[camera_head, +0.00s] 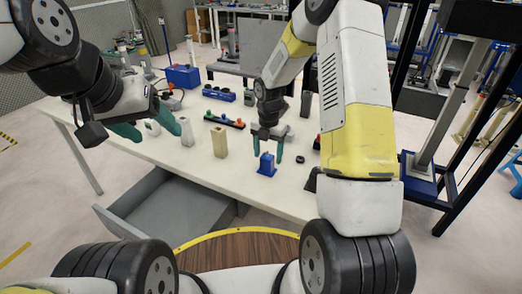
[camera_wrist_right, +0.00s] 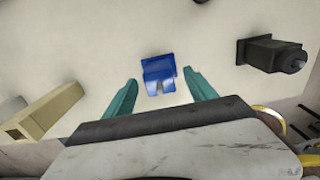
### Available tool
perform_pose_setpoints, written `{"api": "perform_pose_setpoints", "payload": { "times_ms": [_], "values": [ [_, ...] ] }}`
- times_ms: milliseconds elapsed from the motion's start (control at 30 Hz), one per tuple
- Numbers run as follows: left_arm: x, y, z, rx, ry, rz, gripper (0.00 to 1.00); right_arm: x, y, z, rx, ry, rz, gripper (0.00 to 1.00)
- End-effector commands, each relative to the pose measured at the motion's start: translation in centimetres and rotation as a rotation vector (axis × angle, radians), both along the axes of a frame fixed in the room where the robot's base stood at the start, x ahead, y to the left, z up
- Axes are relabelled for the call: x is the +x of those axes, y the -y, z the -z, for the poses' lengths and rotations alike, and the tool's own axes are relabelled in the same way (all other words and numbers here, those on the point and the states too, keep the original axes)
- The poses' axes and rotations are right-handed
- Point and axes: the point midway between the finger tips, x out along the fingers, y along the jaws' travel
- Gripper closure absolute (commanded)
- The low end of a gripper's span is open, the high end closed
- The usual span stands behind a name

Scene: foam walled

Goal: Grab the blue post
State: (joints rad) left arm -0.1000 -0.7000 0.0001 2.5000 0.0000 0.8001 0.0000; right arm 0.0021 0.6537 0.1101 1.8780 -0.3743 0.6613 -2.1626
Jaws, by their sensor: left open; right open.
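The blue post (camera_head: 267,164) stands on the white table near its front edge. In the right wrist view the blue post (camera_wrist_right: 158,72) is ahead of the fingertips, roughly centred between them. My right gripper (camera_head: 267,148) is open and empty, its teal fingers at either side of the post in the head view. Its two fingers also show in the right wrist view (camera_wrist_right: 162,88), apart from the post. My left gripper (camera_head: 153,128) is open and empty over the left part of the table, away from the post.
A beige block (camera_head: 219,142) and a grey-white block (camera_head: 187,132) stand left of the post. A dark block (camera_wrist_right: 270,54) is at right in the wrist view. A grey open drawer (camera_head: 165,205) hangs under the table (camera_head: 240,187).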

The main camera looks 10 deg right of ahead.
Motion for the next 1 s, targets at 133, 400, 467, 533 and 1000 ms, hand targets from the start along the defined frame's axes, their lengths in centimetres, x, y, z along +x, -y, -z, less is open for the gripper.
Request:
{"api": "perform_pose_setpoints", "payload": {
  "times_ms": [133, 400, 467, 533, 1000],
  "values": [
    [0.0, 0.0, 0.0, 0.0, 0.0, 0.0, 0.35, -0.1, -0.2, 2.5, -0.001, -0.004, 0.0, 0.35],
    [0.0, 0.0, 0.0, 0.0, 0.0, 0.0, 0.35, 0.0, -0.2, 4.5, -0.001, 0.001, 0.001, 0.35],
    [0.0, 0.0, 0.0, 0.0, 0.0, 0.0, 0.35, 0.0, -0.2, 4.5, 0.0, 0.001, 0.001, 0.35],
    [0.0, 0.0, 0.0, 0.0, 0.0, 0.0, 0.35, 0.0, -0.2, 4.5, 0.0, 0.001, 0.001, 0.35],
    [0.0, 0.0, 0.0, 0.0, 0.0, 0.0, 0.35, 0.0, -0.2, 4.4, 0.001, 0.001, 0.002, 1.0]
  ]
}}
